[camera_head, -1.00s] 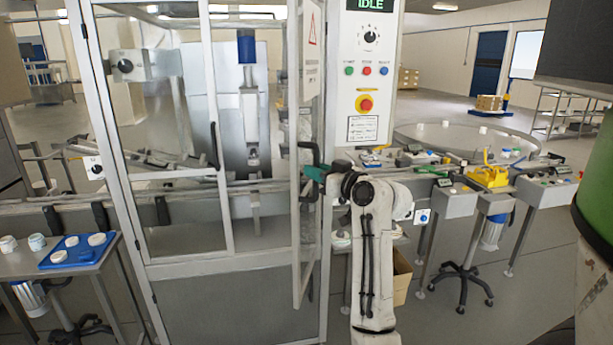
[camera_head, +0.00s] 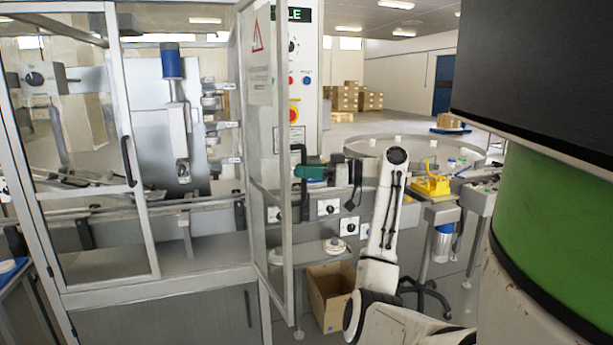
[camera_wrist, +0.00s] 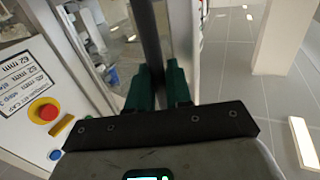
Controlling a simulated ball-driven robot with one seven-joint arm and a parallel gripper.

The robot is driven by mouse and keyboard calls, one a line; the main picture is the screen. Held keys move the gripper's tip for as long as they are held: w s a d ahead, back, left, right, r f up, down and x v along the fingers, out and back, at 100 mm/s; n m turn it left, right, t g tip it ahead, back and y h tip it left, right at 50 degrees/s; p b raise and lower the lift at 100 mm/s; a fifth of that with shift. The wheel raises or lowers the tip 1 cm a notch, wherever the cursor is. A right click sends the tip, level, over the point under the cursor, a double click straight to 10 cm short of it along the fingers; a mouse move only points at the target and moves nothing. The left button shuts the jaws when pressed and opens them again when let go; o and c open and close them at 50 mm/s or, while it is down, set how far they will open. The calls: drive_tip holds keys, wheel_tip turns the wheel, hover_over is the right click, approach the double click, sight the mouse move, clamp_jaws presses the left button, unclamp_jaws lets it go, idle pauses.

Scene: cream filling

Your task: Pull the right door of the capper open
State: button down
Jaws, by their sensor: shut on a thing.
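The capper is the tall framed cabinet with clear panels. Its right door (camera_head: 264,150) stands swung out toward me, with a warning sticker near its top. The door's black handle (camera_head: 299,165) is on the door's free edge. My gripper (camera_head: 303,172), with green fingers, is shut on the handle. In the wrist view the dark handle bar (camera_wrist: 147,40) runs between the green fingertips of my gripper (camera_wrist: 157,75). The left door (camera_head: 85,140) is in place at the left, with its own black handle (camera_head: 127,161).
A control panel (camera_head: 296,100) with a red button stands behind the door. An open cardboard box (camera_head: 330,296) sits on the floor below my arm. A conveyor with a yellow part (camera_head: 431,184) lies to the right. A large green and black column (camera_head: 560,210) fills the right side.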

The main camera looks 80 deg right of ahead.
drive_tip(key=shift+w+d+r, duration=0.1)
drive_tip(key=shift+w+r, duration=0.1)
drive_tip(key=shift+w, duration=0.05)
drive_tip(key=c, duration=1.2)
unclamp_jaws()
drive_tip(key=shift+d+f, duration=0.1)
drive_tip(key=shift+d, duration=0.05)
drive_tip(key=shift+o, duration=0.2)
drive_tip(key=shift+s+f, duration=0.1)
drive_tip(key=shift+s, duration=0.05)
drive_tip(key=s+b, duration=0.2)
drive_tip(key=s, duration=0.8)
drive_tip(key=shift+s+d, duration=0.3)
drive_tip(key=shift+d, duration=0.15)
